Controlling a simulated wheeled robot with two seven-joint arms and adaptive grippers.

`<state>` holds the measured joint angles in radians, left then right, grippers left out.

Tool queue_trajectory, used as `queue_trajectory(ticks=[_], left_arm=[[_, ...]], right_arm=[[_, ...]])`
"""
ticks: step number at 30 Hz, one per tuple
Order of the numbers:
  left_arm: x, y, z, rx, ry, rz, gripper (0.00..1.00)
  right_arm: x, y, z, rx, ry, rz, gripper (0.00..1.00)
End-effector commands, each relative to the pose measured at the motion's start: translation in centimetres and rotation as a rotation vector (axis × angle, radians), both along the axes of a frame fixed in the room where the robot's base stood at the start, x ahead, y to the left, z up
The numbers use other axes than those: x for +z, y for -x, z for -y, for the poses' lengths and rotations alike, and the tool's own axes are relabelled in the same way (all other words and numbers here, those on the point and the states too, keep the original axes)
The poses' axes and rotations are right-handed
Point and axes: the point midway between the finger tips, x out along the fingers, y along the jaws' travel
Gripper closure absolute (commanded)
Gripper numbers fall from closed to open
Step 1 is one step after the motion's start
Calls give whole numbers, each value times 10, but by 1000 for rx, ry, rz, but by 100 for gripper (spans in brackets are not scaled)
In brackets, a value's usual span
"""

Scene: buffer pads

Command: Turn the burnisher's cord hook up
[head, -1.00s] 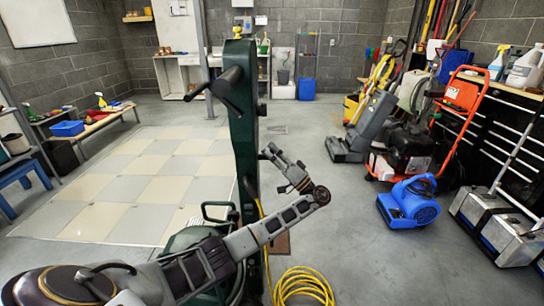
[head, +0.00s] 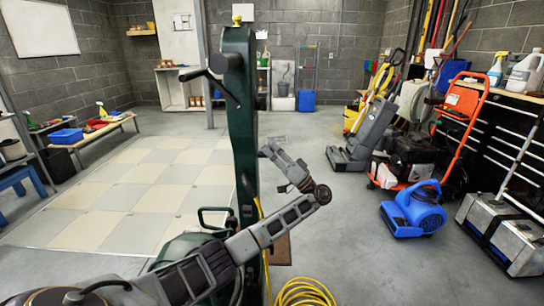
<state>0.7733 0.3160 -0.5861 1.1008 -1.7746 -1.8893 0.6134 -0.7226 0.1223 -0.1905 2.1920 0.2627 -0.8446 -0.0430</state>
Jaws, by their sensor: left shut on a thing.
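The burnisher (head: 240,130) stands upright in the middle of the head view, with a dark green column, a black handle near its top and a green and grey body low at the left. Its yellow cord (head: 262,240) runs down the column's right side to the floor. My left gripper (head: 265,152) is at the column's right edge, about mid-height, with my forearm bent back towards it. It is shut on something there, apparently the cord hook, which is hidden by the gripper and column. I cannot tell which way the hook points. My right gripper is not in view.
A coil of yellow cord (head: 303,292) lies on the floor at the right of the column. A blue blower (head: 413,208), an orange-framed machine (head: 402,160) and a silver case (head: 510,238) stand to the right. Pale floor tiles (head: 110,195) lie at the left.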

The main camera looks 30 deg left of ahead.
Motion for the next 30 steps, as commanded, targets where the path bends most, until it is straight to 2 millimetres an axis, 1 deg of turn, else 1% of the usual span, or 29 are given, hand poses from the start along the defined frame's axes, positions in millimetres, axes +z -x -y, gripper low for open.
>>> queue_trajectory(ticks=[1, 9, 30], left_arm=[[-5, 1, 0, 3, -4, 9, 100], [-4, 1, 1, 3, -39, 64, 100], [-2, 4, 3, 3, -145, 239, 100]], right_arm=[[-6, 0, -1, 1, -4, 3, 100], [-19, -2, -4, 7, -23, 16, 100], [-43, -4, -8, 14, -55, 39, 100]])
